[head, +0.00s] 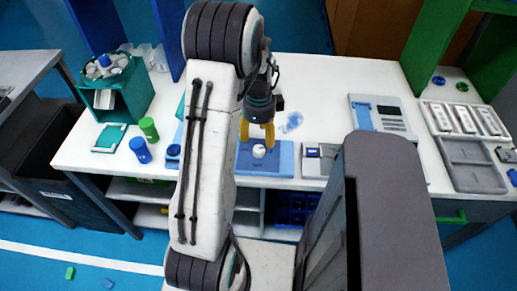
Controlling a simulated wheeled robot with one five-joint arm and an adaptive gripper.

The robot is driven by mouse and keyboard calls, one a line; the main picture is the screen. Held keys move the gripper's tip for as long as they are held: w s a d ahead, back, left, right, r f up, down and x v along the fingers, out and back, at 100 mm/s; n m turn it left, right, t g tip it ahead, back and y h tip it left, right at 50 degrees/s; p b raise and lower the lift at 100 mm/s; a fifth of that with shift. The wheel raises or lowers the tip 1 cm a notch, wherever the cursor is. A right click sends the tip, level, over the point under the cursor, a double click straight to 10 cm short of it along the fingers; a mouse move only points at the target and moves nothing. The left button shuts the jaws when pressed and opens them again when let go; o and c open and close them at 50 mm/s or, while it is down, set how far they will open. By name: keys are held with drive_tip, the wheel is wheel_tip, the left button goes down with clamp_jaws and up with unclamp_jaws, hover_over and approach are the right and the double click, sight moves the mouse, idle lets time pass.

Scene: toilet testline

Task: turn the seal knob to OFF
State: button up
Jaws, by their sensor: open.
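My gripper (258,137) has yellow fingers pointing down and parted, one to each side above a small white round piece (259,152). The piece sits on a blue plate (281,160) on the white table. I cannot tell whether the fingertips touch it. It may be the seal knob, but its markings and setting are too small to read. A grey device (313,162) stands just right of the plate. A blue round part (173,151) is left of the plate, partly beside my arm, which hides the table between.
A green cylinder (149,129) and a blue cylinder (140,150) stand at the left, near a teal box (122,95). A clear-blue piece (292,122) lies behind the plate. A grey panel (388,117) and grey trays (470,165) are at right. The table's back middle is clear.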

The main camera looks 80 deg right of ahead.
sight(259, 148)
drive_tip(key=shift+f+m, duration=0.3)
drive_tip(key=shift+m, duration=0.1)
drive_tip(key=shift+f, duration=3.4)
drive_tip(key=shift+c, duration=0.2)
clamp_jaws()
